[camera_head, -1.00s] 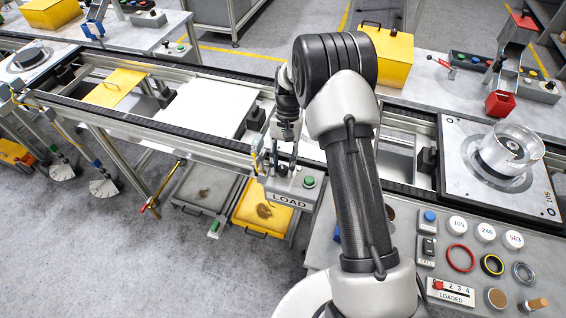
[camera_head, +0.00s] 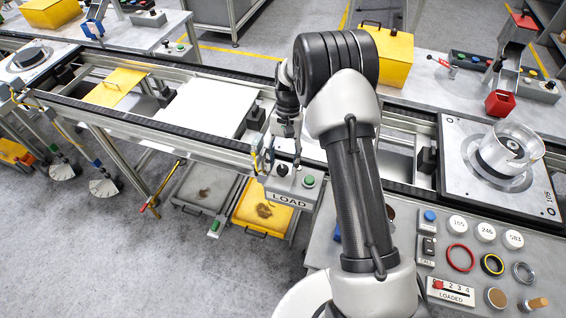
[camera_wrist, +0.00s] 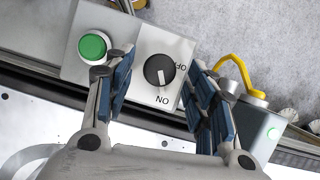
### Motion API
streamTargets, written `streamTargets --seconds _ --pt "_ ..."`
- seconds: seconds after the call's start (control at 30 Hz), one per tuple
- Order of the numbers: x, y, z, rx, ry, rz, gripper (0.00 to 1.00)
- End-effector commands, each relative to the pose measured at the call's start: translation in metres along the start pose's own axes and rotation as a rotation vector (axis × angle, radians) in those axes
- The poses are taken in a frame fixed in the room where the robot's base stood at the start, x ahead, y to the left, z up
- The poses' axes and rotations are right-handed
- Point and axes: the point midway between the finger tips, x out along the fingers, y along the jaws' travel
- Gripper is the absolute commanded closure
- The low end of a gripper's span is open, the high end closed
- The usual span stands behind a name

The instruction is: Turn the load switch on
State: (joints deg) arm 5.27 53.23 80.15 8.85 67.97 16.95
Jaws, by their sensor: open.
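The load switch is a black round knob (camera_wrist: 159,70) on a grey box, with OFF to its right and ON below it in the wrist view. A pale mark on the knob appears to point down toward ON. The box, labelled LOAD (camera_head: 289,200), hangs on the near side of the conveyor in the head view. My gripper (camera_wrist: 160,62) is open, its blue-padded fingers on either side of the knob with gaps showing. In the head view my gripper (camera_head: 279,164) is over the box, and the fingers partly hide the knob.
A green button (camera_wrist: 93,46) sits left of the knob on the same box, close to my left finger. A yellow cable (camera_wrist: 236,72) and a grey fitting stand beyond the right finger. The conveyor rail (camera_head: 155,129) runs behind the box.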

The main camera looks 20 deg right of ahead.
Motion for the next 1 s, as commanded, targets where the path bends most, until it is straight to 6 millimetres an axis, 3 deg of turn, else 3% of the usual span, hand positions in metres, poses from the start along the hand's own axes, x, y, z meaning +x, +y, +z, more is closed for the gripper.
streamTargets --seconds 0.3,0.5,0.7,1.0 --pt "-0.066 -0.001 -0.001 0.000 0.006 -0.003 0.49" --pt "-0.098 0.000 -0.001 0.001 0.003 -0.001 0.49" --pt "-0.111 0.000 0.000 0.001 0.002 0.000 0.49" --pt "-0.111 0.000 0.000 0.001 0.001 0.000 0.49"
